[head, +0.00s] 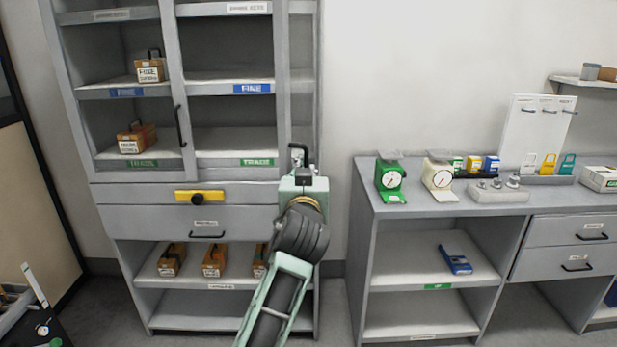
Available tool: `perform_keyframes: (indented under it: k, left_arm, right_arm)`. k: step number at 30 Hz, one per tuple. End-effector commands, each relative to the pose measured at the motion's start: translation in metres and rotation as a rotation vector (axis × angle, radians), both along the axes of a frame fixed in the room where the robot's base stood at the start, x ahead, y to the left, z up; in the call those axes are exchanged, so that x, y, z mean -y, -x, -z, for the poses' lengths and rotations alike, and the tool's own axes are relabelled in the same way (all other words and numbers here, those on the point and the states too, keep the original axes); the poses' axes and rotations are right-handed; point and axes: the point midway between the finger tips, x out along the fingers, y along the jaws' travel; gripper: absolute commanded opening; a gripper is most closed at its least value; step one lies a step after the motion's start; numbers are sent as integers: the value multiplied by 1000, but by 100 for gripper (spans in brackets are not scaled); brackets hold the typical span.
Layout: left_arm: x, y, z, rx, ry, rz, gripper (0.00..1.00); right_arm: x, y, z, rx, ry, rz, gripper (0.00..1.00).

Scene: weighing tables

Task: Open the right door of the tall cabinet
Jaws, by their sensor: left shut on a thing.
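The tall grey cabinet (131,220) stands at the left, with open-looking shelves above a drawer. Its left door, with a black bar handle (181,126), is closed. The right door (305,100) appears swung outward and is seen nearly edge-on at the cabinet's right side, leaving the right shelves uncovered. My left gripper (300,172) is shut on the right door's black handle (296,152). The fingers are small and partly hidden by the wrist. My right gripper is out of view.
A yellow bar with a black knob (198,197) is on the cabinet front above the drawer handle. Wooden boxes (172,260) sit on the lower shelf. A grey weighing table (450,204) with green and cream scales stands to the right, with a floor gap between.

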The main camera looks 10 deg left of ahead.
Motion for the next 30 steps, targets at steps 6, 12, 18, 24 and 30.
perform_keyframes:
  k: [6,12,18,24,30]
  left_arm:
    - [1,-1,1,-1,4,2,0]
    - [1,-1,0,0,5,2,0]
    - [1,-1,0,0,4,3,17]
    - [1,-1,0,1,3,2,17]
    - [1,-1,-10,3,3,2,17]
  right_arm:
    - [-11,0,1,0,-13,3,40]
    - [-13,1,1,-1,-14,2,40]
    - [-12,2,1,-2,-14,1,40]
    - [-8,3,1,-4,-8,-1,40]
    - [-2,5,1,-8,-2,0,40]
